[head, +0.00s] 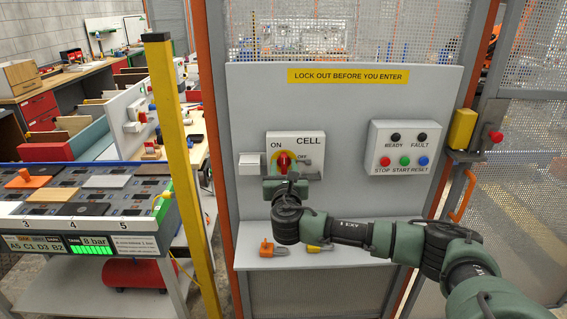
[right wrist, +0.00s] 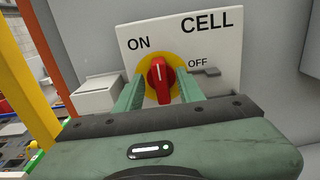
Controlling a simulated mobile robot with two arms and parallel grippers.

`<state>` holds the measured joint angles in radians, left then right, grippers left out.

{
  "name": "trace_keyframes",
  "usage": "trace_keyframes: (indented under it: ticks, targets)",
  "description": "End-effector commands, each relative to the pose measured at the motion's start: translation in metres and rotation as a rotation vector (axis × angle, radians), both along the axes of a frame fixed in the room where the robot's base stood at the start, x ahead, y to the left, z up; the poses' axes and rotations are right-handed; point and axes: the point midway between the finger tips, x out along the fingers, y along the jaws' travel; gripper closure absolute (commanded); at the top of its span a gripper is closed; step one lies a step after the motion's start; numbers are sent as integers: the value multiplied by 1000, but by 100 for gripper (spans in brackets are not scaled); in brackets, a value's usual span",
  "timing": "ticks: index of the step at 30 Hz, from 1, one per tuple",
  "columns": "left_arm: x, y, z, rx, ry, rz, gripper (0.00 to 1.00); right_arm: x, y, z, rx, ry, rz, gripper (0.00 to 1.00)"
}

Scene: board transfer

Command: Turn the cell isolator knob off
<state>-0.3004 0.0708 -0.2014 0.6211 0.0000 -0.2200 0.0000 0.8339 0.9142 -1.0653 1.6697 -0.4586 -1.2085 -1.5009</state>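The cell isolator knob is a red handle (head: 284,161) on a yellow disc, on a white plate (head: 313,140) marked CELL, ON and OFF. In the right wrist view the knob (right wrist: 160,82) stands upright, its white mark at the top; OFF is to its right and ON is at upper left. My right gripper (right wrist: 159,88) is open in front of the plate, one green finger on each side of the knob. Gaps show between the fingers and the knob. In the head view my right gripper (head: 285,176) hides the plate's lower part. My left gripper is not in view.
A grey tab (right wrist: 206,72) sticks out beside OFF, close to the right finger. A white box (head: 250,165) is left of the plate. A button panel (head: 405,148) is at right. Orange (head: 267,248) and yellow (head: 313,249) padlocks lie on the shelf below. A yellow post (head: 180,160) stands at left.

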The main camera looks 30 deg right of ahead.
Motion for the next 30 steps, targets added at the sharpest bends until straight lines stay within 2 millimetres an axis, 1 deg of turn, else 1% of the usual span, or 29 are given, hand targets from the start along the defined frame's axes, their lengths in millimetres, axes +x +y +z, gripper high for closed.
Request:
trace_keyframes:
  ticks: [4,11,12,14,15,16,24,30]
  targets:
    - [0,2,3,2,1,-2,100,7,-5,0,0,0,-1,62]
    - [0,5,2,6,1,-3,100,8,-5,0,0,0,0,62]
    - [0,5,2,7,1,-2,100,8,-5,0,1,0,0,65]
    - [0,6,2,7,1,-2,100,8,-5,0,1,0,0,81]
    - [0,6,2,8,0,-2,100,8,-5,0,1,0,0,92]
    - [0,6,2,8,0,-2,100,8,-5,0,1,0,0,100]
    - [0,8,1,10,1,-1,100,8,-5,-1,8,-4,0,100]
    - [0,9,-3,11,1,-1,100,7,-5,-3,60,-34,0,100]
